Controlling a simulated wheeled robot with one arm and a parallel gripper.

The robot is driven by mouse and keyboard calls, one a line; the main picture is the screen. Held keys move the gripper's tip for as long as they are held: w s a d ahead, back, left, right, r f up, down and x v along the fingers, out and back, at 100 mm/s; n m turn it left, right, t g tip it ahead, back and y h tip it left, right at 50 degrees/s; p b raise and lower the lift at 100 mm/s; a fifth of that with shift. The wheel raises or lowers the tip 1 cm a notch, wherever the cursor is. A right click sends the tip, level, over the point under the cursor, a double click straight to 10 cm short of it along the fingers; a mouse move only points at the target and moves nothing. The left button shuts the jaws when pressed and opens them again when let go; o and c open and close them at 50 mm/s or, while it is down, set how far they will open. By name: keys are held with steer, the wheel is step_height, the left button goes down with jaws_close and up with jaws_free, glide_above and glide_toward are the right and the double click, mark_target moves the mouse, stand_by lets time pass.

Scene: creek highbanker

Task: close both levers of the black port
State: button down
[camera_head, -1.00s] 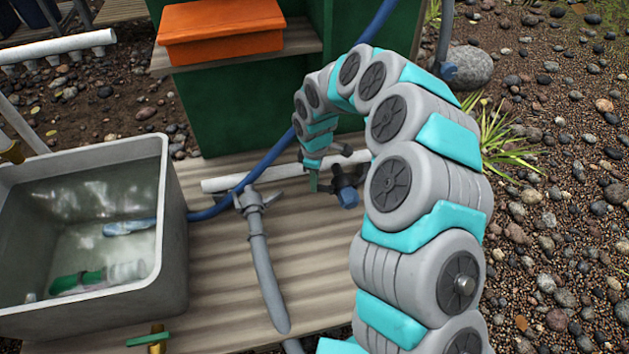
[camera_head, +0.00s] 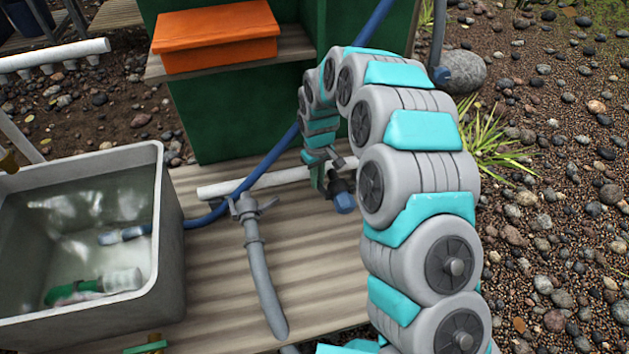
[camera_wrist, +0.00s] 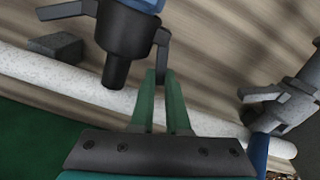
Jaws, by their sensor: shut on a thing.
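The black port (camera_head: 338,188) has a blue end and stands on the wooden deck beside a white pipe, partly hidden by my arm. It also shows at the top of the wrist view (camera_wrist: 122,45). One dark lever (camera_wrist: 68,10) sticks out sideways to the left from it. The other lever (camera_wrist: 162,42) hangs down along its right side, its end between my green fingertips. My gripper (camera_wrist: 160,76) is shut on this lever. In the head view my gripper (camera_head: 318,180) is at the port's left side, small and partly hidden.
A grey fitting with wing levers (camera_head: 248,206) and a grey hose stands left of the port. The white pipe (camera_head: 228,188) and blue hose (camera_head: 205,220) run close by. A grey water tub (camera_head: 172,235) is at left. The green housing (camera_head: 235,115) rises behind.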

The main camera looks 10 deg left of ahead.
steer(key=shift+w+d+m, duration=0.2)
steer(key=shift+m, duration=0.4)
steer(key=shift+w+d+m, duration=0.15)
steer(key=shift+d+m, duration=0.05)
steer(key=shift+m, duration=0.4)
steer(key=c, duration=0.9)
jaws_free()
